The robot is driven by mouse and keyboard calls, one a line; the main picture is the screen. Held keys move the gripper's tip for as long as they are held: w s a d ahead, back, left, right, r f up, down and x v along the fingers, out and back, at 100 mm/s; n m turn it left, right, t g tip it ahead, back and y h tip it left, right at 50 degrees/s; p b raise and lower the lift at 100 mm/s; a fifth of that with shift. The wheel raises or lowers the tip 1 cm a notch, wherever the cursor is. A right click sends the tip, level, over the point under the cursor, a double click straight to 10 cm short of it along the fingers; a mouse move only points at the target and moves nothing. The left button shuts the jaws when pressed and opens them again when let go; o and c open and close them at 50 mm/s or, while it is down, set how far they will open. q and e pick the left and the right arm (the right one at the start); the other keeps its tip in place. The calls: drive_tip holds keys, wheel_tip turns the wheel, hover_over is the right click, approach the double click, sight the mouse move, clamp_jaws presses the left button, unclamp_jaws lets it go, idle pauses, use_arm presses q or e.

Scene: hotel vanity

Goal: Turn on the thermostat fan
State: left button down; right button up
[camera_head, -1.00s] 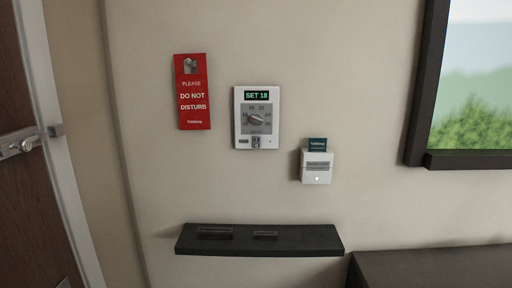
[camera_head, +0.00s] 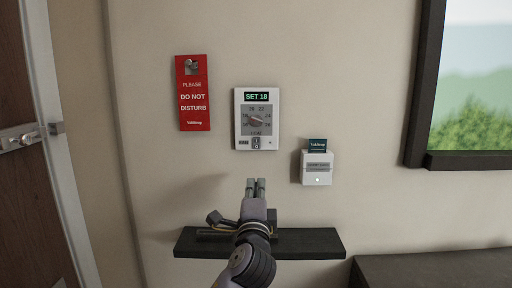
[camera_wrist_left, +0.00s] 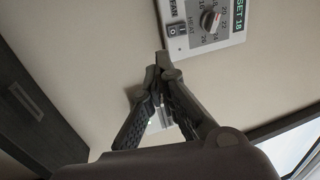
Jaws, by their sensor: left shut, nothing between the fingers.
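The thermostat (camera_head: 243,126) is a white wall panel with a green "SET 18" display, a grey dial (camera_head: 257,120) and a small switch (camera_head: 256,143) at its bottom edge. In the left wrist view the thermostat (camera_wrist_left: 226,38) is cut off at the top, with "FAN" and "HEAT" lettering by the dial. My left gripper (camera_head: 256,183) is below the thermostat in the head view, pointing up toward it, apart from it. Its fingers are shut with nothing between them; in the left wrist view the fingertips (camera_wrist_left: 163,62) appear near the panel's edge. My right gripper is not in view.
A red "Do not disturb" sign (camera_head: 193,100) hangs left of the thermostat. A white card holder (camera_head: 317,174) with a dark card is at its lower right. A dark shelf (camera_head: 318,243) lies below, partly hidden by my left arm.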

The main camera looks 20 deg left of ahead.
sight(256, 139)
use_arm(q)
drive_tip(key=r, duration=0.2)
drive_tip(key=s+r, duration=0.1)
drive_tip(key=shift+s+r+t, duration=0.1)
drive_tip(key=shift+r+t, duration=0.25)
drive_tip(key=shift+t, duration=0.05)
drive_tip(key=p+x, duration=0.4)
drive_tip(key=x, duration=0.8)
drive_tip(key=shift+w+a+r, duration=0.15)
drive_tip(key=shift+w+r, duration=0.1)
drive_tip(key=shift+w+a+p, duration=0.2)
drive_tip(key=shift+w+p, duration=0.2)
drive_tip(key=shift+w, duration=0.3)
